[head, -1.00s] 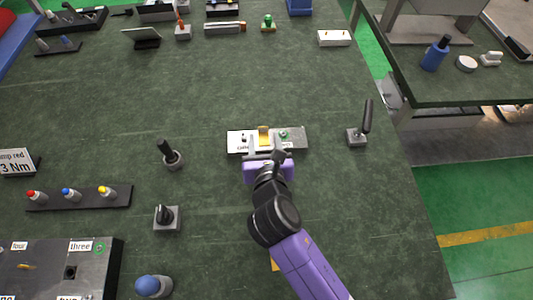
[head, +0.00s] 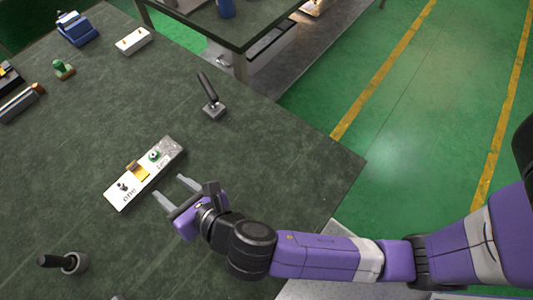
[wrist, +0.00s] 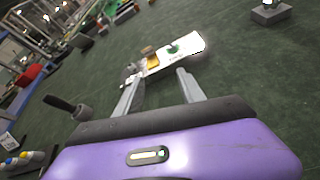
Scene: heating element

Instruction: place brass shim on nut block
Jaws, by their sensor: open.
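A pale, flat block with printed labels (head: 118,197) lies on the green table in the head view; it appears to be the nut block. A brass-coloured shim (head: 140,172) sits on its middle, beside a green nut (head: 154,155). In the wrist view, the block (wrist: 186,46), the shim (wrist: 152,62) and the nut (wrist: 172,49) show beyond the fingertips. My purple gripper (head: 171,186) is open and empty, to the lower right of the block and apart from it. Its two grey fingers (wrist: 157,86) point toward the block. Whether the shim lies fully flat is too small to tell.
A black-handled lever (head: 210,98) stands upper right of the block, and another black-handled part (head: 66,262) stands lower left. A white box (head: 133,41) lies near the far edge. The table around the block is mostly clear.

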